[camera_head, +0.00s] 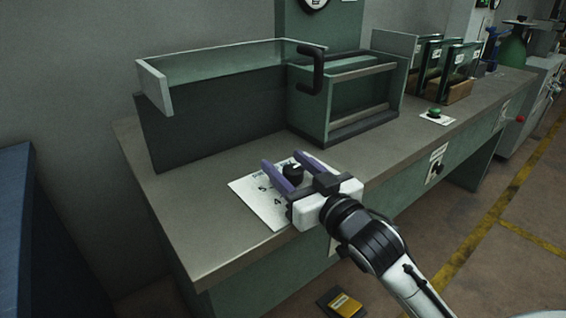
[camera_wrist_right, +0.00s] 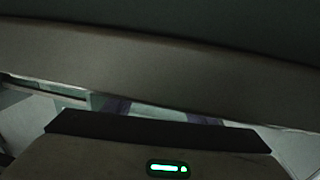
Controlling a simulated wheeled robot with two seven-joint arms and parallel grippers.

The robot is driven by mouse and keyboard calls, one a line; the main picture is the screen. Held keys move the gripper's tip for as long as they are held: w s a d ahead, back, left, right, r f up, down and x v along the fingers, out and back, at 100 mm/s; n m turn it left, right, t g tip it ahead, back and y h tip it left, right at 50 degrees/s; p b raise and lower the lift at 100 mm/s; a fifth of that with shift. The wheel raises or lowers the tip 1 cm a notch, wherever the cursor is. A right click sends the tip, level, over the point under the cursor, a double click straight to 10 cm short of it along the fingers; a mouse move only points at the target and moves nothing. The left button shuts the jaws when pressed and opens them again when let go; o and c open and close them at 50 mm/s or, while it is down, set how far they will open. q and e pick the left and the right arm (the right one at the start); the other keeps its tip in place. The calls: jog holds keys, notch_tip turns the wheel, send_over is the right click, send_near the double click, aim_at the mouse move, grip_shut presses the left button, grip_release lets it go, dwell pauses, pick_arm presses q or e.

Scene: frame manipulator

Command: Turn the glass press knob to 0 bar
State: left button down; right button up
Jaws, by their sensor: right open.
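The black press knob (camera_head: 293,172) stands on a white dial plate (camera_head: 262,207) with printed numbers, on the bench top at front. My right gripper (camera_head: 285,170) is open, with its two purple fingers on either side of the knob. I cannot tell whether the fingers touch it. The gripper covers part of the dial, so the reading is partly hidden. In the right wrist view the purple fingers (camera_wrist_right: 117,106) show only in part, and the knob is not visible. My left gripper is not in view.
The green glass press (camera_head: 335,125) with a black handle (camera_head: 311,70) stands behind the knob on the bench (camera_head: 180,190). A green button (camera_head: 436,112) and framed glass panes (camera_head: 455,62) are to the right. A blue object (camera_head: 15,230) is at far left.

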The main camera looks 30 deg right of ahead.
jog(key=shift+w, duration=0.95)
jog(key=c, duration=1)
jog(key=shift+a+r+n+y+p, duration=0.1)
jog(key=shift+a+n+y+p, duration=0.1)
jog(key=shift+n+y+p, duration=0.75)
jog(key=shift+c, duration=0.2)
jog(key=shift+a+n+y+p, duration=0.2)
jog(key=shift+n+y+p, duration=0.25)
jog(key=shift+y, duration=0.7)
jog(key=shift+a+y, duration=0.1)
jog(key=shift+y, duration=0.3)
